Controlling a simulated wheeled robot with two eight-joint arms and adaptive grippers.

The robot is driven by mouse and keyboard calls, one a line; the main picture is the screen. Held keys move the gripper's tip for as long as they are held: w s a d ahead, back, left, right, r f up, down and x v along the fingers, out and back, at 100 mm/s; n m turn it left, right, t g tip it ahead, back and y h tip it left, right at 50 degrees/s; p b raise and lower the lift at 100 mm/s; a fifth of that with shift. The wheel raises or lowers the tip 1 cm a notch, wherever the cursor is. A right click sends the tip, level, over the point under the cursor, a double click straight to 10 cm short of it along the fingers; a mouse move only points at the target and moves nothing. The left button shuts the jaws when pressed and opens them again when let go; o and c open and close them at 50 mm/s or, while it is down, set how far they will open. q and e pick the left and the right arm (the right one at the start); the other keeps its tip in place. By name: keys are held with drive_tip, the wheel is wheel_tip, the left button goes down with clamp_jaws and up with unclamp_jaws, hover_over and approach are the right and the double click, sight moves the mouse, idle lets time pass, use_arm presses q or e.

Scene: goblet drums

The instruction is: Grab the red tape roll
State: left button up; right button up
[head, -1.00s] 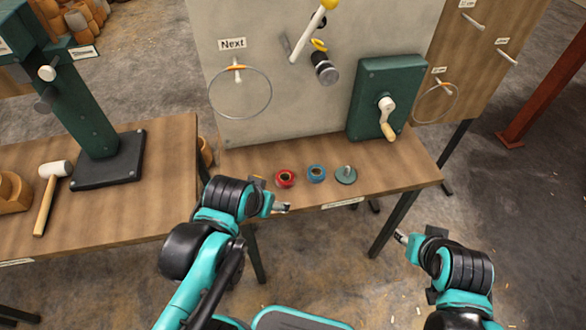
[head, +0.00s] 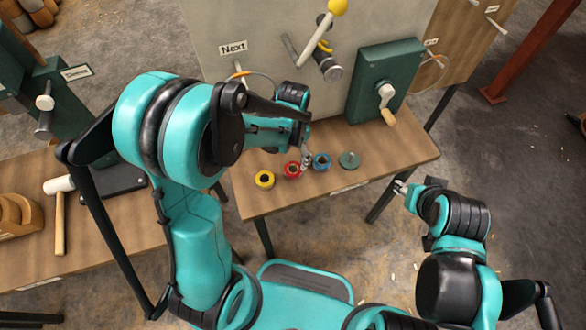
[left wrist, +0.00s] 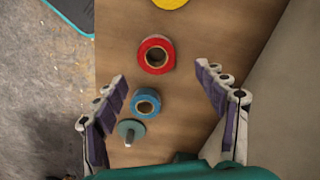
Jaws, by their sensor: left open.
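The red tape roll (head: 292,170) lies flat on the wooden table, between a yellow roll (head: 265,180) and a blue roll (head: 322,161). In the left wrist view the red roll (left wrist: 156,54) lies beyond the fingertips, roughly centred between them. My left gripper (head: 306,158) is above the table close to the red and blue rolls, pointing down. In the left wrist view its two fingers (left wrist: 162,84) are spread wide with nothing between them held. My right gripper (head: 401,187) is in front of the table's right end; its jaw gap is too small to judge.
A green disc with a peg (head: 349,160) lies right of the blue roll. An upright panel stands behind the rolls, with a green crank box (head: 384,82) at right. A mallet (head: 60,205) lies on the left table.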

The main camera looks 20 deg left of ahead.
sight(293, 167)
use_arm(q)
drive_tip(key=f+b, duration=0.1)
drive_tip(key=f, duration=0.3)
drive_tip(key=f+b, duration=0.1)
drive_tip(key=f, duration=0.1)
drive_tip(key=shift+s+d+f+b, duration=0.1)
drive_tip(key=shift+s+f+b, duration=0.2)
drive_tip(key=shift+b, duration=0.05)
drive_tip(key=shift+r, duration=0.1)
drive_tip(key=shift+c, duration=1)
drive_tip(key=c, duration=1.1)
